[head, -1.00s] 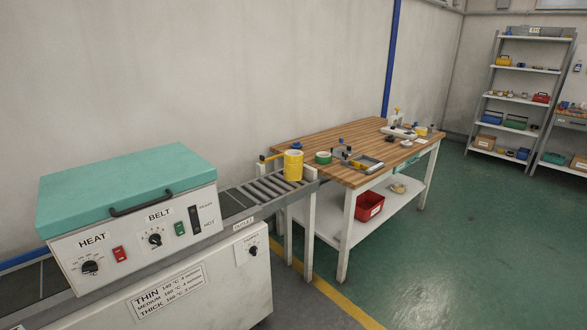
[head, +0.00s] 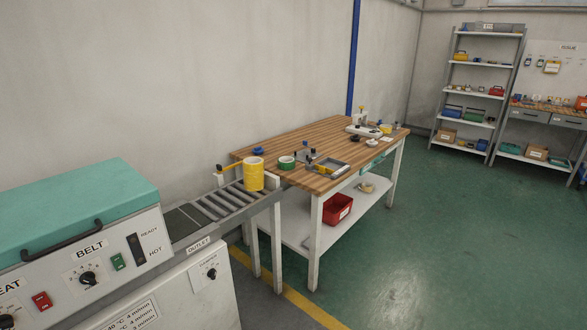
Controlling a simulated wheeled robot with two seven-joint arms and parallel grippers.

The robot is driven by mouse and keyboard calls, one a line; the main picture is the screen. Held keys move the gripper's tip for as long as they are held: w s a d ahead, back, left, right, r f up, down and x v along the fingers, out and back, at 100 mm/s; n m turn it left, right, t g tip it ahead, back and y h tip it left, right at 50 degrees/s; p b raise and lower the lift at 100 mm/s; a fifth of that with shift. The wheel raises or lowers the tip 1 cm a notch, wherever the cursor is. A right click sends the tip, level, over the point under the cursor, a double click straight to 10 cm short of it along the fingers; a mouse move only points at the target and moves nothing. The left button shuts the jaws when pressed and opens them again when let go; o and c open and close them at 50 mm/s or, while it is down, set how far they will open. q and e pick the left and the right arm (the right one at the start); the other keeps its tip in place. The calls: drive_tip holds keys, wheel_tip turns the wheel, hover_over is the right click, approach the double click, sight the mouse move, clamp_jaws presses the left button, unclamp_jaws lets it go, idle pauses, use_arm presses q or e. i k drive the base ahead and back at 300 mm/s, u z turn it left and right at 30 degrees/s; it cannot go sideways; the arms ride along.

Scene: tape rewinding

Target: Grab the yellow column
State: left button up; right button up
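The yellow column (head: 254,175) is a yellow cylinder with a pale top. It stands upright at the far end of the roller conveyor (head: 222,203), beside the wooden-topped table (head: 300,140). It looks like a stack of tape rolls, but single rolls are hard to make out. Nothing is touching it from my side. Neither of my grippers shows in the head view.
A heat-and-belt machine with a teal lid (head: 75,207) stands at the left, feeding the conveyor. A green roll (head: 286,162) and a metal tray (head: 327,168) lie on the table. A red bin (head: 338,209) sits on its lower shelf. The green floor (head: 430,250) at the right is clear.

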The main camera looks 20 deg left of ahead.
sight(253, 168)
drive_tip(key=z, duration=0.6)
drive_tip(key=i, duration=1.55)
drive_tip(key=u, duration=0.3)
drive_tip(key=i, duration=1.1)
drive_tip(key=u, duration=0.8)
